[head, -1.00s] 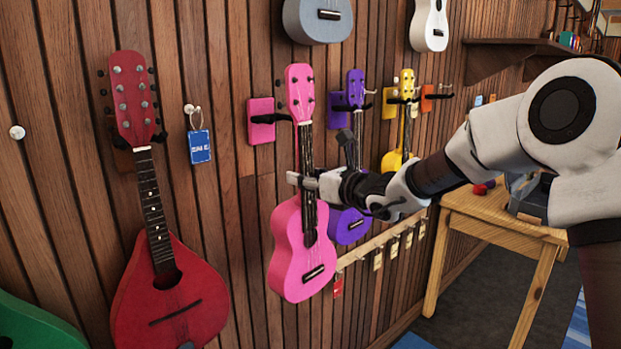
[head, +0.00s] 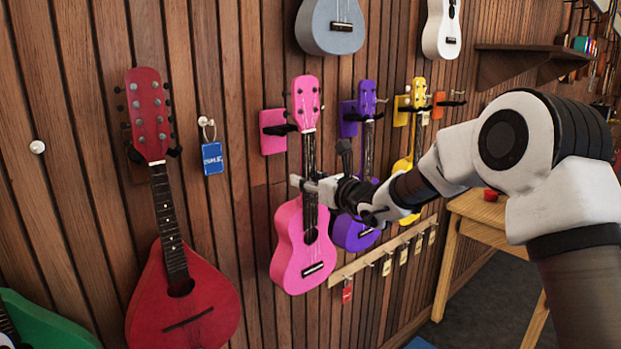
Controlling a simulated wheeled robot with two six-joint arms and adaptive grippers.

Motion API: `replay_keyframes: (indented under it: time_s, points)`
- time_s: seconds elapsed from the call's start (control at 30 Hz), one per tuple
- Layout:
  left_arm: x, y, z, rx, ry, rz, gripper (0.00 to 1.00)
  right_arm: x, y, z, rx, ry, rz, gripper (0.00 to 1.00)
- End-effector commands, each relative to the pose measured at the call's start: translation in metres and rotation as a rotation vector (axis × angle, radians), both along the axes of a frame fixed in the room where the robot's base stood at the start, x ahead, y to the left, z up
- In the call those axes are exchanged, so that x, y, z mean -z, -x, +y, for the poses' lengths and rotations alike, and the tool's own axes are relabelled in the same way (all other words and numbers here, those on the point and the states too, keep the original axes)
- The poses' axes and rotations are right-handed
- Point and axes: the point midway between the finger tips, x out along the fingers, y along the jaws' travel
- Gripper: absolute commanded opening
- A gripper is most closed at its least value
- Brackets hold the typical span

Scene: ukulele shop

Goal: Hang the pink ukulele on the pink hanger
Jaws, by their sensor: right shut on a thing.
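The pink ukulele (head: 291,259) is upright in front of the wooden wall, headstock up and strings facing out. My right gripper (head: 308,187) is shut on its neck, just above the body. The pink hanger (head: 271,140) is on the wall just left of the neck. Its dark prong shows left of the neck, just below headstock level. The neck hides the rest of the fork, and I cannot tell whether the neck sits inside it. My left gripper is not in view.
A purple ukulele (head: 352,236) hangs close to the right, partly behind my arm, with a yellow one (head: 417,110) beyond. A red mandolin (head: 148,285) and a blue tag (head: 212,158) are to the left. A grey ukulele (head: 330,36) hangs above. A tag rail (head: 350,268) runs below.

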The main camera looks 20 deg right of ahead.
Motion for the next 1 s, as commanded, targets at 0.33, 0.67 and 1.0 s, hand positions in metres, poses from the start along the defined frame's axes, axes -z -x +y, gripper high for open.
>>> replay_keyframes:
  time_s: [0.33, 0.67, 1.0]
  points:
    - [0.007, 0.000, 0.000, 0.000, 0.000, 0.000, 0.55, -0.001, -0.001, 0.003, 0.000, 0.001, -0.003, 0.00]
    - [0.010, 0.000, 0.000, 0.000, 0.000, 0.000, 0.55, -0.004, -0.003, 0.005, 0.000, -0.001, -0.002, 0.00]
    - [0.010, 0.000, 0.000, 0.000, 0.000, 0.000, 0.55, -0.004, -0.006, 0.006, 0.000, 0.001, -0.003, 0.00]
